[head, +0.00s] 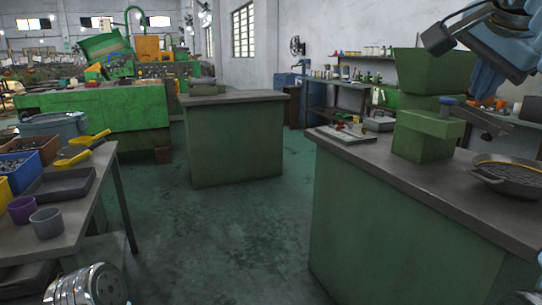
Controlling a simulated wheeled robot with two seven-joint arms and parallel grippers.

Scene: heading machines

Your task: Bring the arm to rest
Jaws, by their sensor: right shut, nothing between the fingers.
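My right arm comes in from the upper right, in blue and dark grey. My right gripper (482,88) hangs at the right edge of the view, above the right-hand counter, shut and empty. It overlaps the background beside the green machine with a hopper; the gap between them is hard to judge. My left gripper is not in view.
The right counter (400,195) carries the green machine (424,140), a tray of small parts (346,134) and a dark pan (508,176). A table (80,228) with bins and cups (46,222) stands left. A green cabinet (238,145) stands mid-room. Floor (230,235) between is clear.

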